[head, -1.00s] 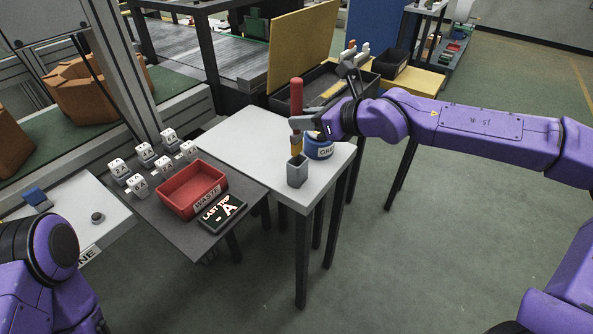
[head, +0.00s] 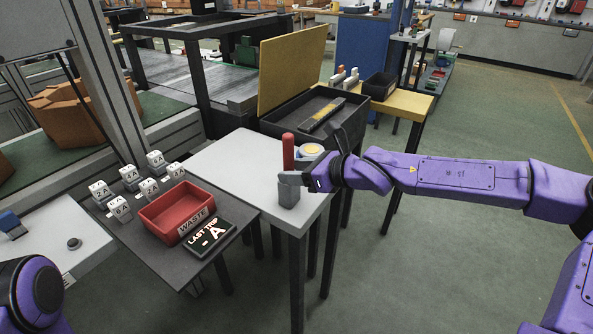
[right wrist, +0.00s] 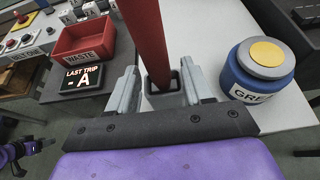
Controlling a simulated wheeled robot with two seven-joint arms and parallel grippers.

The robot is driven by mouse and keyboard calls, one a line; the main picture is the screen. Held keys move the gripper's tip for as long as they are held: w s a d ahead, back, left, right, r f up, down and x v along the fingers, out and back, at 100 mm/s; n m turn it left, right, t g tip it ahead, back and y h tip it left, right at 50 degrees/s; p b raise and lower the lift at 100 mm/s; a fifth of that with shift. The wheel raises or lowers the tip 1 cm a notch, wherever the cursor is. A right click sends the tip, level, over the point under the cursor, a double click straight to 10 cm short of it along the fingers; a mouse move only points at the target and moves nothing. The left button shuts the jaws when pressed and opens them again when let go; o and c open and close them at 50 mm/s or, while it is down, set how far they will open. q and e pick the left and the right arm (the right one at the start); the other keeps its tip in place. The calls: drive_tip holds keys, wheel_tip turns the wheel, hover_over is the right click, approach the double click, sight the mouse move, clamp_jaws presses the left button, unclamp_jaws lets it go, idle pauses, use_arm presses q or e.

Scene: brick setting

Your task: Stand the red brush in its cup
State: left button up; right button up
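The red brush (head: 288,150) stands nearly upright with its lower end inside the small grey cup (head: 289,197) on the pale table. In the right wrist view the red handle (right wrist: 150,45) runs down into the square opening of the cup (right wrist: 176,90). My right gripper (head: 291,178) is at the cup's rim. In the right wrist view its two fingers are either side of the handle, with gaps showing, so it looks open. The bristle end is hidden in the cup. My left gripper (right wrist: 38,147) seems to show small at the wrist view's left edge; its fingers are unclear.
A blue pot (right wrist: 258,72) with a yellow-topped lid stands close beside the cup. A red WASTE tray (head: 178,210), a LAST TRIP sign (head: 209,238) and several white labelled blocks occupy the dark table at left. The pale table's far left part (head: 235,155) is clear.

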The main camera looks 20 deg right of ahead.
drive_tip(key=shift+r, duration=0.1)
drive_tip(key=shift+s+d+r+p, duration=0.2)
drive_tip(key=shift+r+p, duration=0.1)
drive_tip(key=shift+p, duration=0.05)
drive_tip(key=shift+f+p+v, duration=0.2)
drive_tip(key=shift+p+v, duration=2.55)
drive_tip(key=shift+v, duration=2.9)
drive_tip(key=s+a+f+n+g+h, duration=0.1)
drive_tip(key=s+f+n+g+h, duration=0.4)
drive_tip(key=f, duration=0.7)
drive_tip(key=s+f+n+g+h, duration=0.2)
drive_tip(key=s+f, duration=0.4)
drive_tip(key=f, duration=0.7)
drive_tip(key=s+d+f+n+h, duration=0.2)
drive_tip(key=s+d+f+n, duration=0.1)
drive_tip(key=s+f+n, duration=0.2)
drive_tip(key=s+d+f+n+h, duration=0.2)
drive_tip(key=s+f+n, duration=0.4)
drive_tip(key=s+n, duration=0.3)
drive_tip(key=shift+s+d+f+n+h, duration=0.15)
drive_tip(key=shift+s+d+n+h, duration=0.15)
drive_tip(key=shift+s+d, duration=0.55)
drive_tip(key=shift+s+a, duration=0.2)
